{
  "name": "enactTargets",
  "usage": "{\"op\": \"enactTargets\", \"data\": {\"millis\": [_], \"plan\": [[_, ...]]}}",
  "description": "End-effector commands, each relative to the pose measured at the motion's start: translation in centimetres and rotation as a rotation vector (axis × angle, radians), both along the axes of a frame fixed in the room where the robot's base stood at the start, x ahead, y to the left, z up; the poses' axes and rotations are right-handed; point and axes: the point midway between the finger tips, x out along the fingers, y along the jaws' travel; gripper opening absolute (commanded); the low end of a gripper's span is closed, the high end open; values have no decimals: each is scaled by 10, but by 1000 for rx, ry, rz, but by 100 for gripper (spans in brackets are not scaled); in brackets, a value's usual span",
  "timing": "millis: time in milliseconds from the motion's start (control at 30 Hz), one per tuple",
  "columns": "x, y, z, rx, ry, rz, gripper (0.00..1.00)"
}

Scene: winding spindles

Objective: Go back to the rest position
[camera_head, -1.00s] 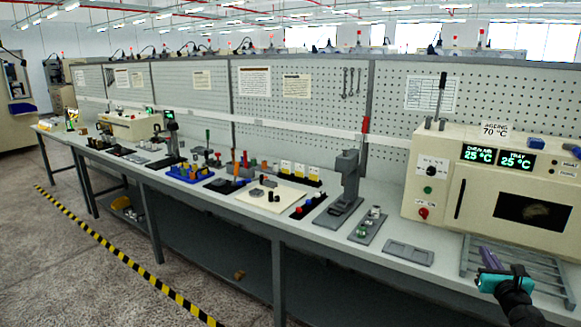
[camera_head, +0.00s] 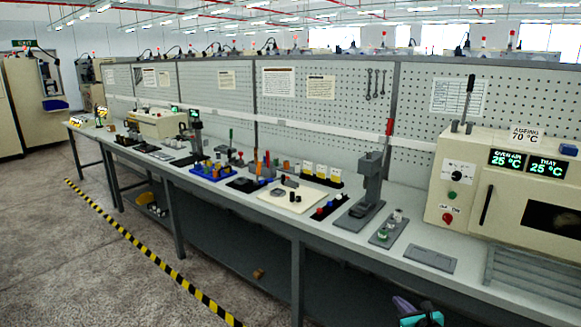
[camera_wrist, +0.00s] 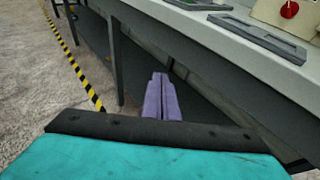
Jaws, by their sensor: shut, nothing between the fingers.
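My gripper (camera_head: 404,304) shows at the bottom edge of the head view, in front of the bench's front edge and lower than its top. In the wrist view its two purple fingers (camera_wrist: 162,98) lie together, shut with nothing between them. The teal body of the gripper fills the bottom of that view. Most of my arm is out of the picture.
The long grey workbench (camera_head: 468,284) runs along the right, with a grey tray (camera_head: 430,259) and the ageing oven (camera_head: 500,190) on it. A press stand (camera_head: 368,190) stands further left. Yellow-black floor tape (camera_head: 150,259) borders open floor at left.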

Motion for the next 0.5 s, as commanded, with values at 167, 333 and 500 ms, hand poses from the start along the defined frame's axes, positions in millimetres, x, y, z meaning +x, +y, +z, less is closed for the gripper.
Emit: {"op": "enactTargets", "data": {"millis": [167,333,500], "plan": [[-12,72,-58,-92,92,169,0],[-36,133,-111,-204,171,352,0],[-73,189,-164,-333,241,561,0]]}}
